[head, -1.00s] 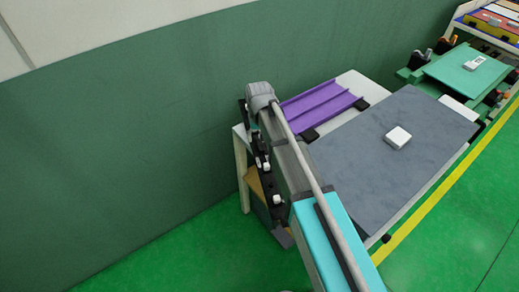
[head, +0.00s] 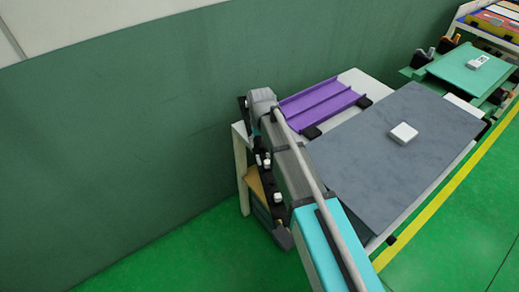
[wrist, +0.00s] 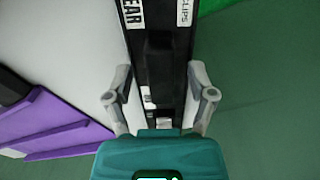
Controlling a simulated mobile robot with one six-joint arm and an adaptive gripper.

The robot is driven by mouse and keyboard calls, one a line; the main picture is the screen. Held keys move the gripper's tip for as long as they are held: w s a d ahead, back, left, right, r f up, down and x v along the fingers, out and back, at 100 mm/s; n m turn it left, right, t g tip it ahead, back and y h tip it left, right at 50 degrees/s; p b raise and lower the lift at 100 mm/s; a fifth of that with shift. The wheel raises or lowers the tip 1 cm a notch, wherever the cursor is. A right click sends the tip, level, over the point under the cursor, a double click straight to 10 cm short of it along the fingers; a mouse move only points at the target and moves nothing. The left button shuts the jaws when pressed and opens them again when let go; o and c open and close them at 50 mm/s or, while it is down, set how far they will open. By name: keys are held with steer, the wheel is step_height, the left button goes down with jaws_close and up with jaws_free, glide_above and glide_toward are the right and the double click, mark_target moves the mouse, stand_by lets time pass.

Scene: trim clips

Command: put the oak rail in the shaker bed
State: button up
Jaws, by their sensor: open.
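My gripper (wrist: 160,98) is open in the wrist view, its grey fingers on either side of a black strip (wrist: 158,45) with white labels reading "GEAR" and "CLIPS". Nothing is visibly gripped; I cannot tell whether the fingers touch the strip. In the head view my arm hides most of the gripper, beside the table's left end. I cannot make out an oak rail; a tan wood-coloured piece (head: 255,186) shows low under that end, partly hidden. No part is clearly marked as the shaker bed. A purple ridged tray (head: 322,102) on black feet lies at the table's back.
A grey slab (head: 365,150) covers much of the table, with a small white box (head: 403,133) on it. A green station (head: 466,72) stands farther right. The green wall is close behind. Green floor is clear at the left front and beyond the yellow line (head: 440,203).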

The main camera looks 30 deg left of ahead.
steer(key=shift+f, duration=0.2)
stand_by(0.5)
jaws_close()
